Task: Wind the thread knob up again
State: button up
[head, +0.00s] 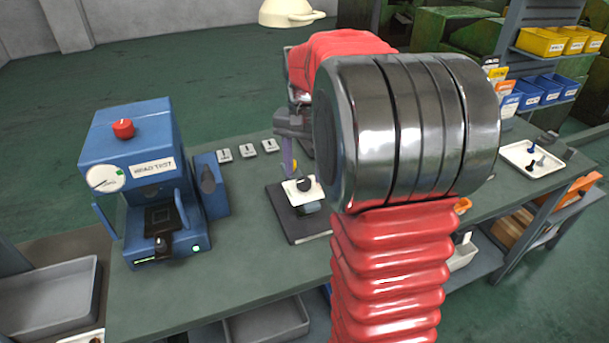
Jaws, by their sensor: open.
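A small fixture on a dark base plate (297,228) stands on the green bench. It has a white plate (290,190) with a round black knob (305,185) on it. I cannot tell for sure whether this is the thread knob. My gripper (291,172) is open, just above and behind the white plate, with a purple finger pointing down. My arm hides part of the gripper and the area to its right. I cannot tell whether the fingers touch anything.
Several white tags (247,152) lie behind. A white tray (530,160) with small parts is at right. Bench (245,285) is clear in front.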

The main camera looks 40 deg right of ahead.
aim_at(304, 185)
jog(key=shift+f, duration=1.25)
jog(key=shift+c, duration=0.3)
jog(key=c, duration=1)
